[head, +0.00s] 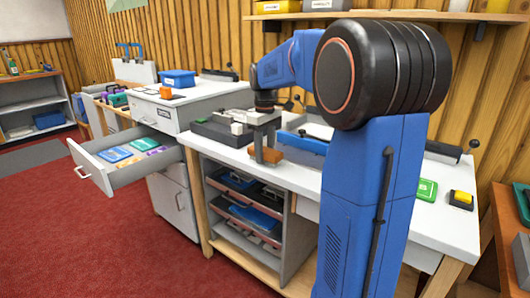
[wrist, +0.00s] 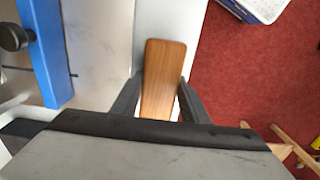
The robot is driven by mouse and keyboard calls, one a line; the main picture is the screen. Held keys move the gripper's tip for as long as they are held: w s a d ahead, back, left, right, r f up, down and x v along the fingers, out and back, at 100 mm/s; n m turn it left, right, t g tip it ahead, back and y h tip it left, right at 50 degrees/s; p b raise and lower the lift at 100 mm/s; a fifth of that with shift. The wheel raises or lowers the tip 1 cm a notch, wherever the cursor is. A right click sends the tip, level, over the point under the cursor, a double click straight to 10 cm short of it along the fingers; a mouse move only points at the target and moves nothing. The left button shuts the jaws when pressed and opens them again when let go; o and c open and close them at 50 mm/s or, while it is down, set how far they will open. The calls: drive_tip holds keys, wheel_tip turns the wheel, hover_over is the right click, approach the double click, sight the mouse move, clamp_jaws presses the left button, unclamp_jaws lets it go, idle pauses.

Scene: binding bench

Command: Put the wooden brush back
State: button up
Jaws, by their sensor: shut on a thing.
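The wooden brush shows as a plain brown wooden back in the wrist view (wrist: 163,70), between the two fingers of my gripper (wrist: 159,85). Its bristles are hidden there. In the head view, my gripper (head: 265,158) points down at the front edge of the white bench, shut on the brush (head: 293,156), whose brown end shows beside the fingers. I cannot tell whether the brush touches the bench top.
An open drawer (head: 92,172) with coloured packets juts out to the left. A grey press-like tool (head: 222,128) stands left of my gripper and a blue bar (head: 302,143) lies behind it.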

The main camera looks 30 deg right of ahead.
sight(265, 150)
drive_tip(key=shift+f, duration=0.1)
drive_tip(key=o, duration=1)
drive_tip(key=shift+c, duration=0.2)
wheel_tip(265, 150, up, 12)
drive_tip(key=s+a+f+m+t, duration=0.1)
drive_tip(key=s+a+f, duration=0.2)
drive_tip(key=s+a, duration=0.35)
drive_tip(key=s+a+f+m+t, duration=0.1)
drive_tip(key=s+a+f, duration=0.25)
drive_tip(key=s, duration=0.55)
drive_tip(key=s+a+f+m+t, duration=0.1)
drive_tip(key=s+a+f, duration=0.2)
drive_tip(key=s+f, duration=0.3)
drive_tip(key=s+a+f+m+t, duration=0.1)
drive_tip(key=s+a+f, duration=0.1)
drive_tip(key=s+f, duration=0.5)
drive_tip(key=shift+s+a+f+t, duration=0.2)
drive_tip(key=shift+s+a+t, duration=0.2)
drive_tip(key=shift+s, duration=0.45)
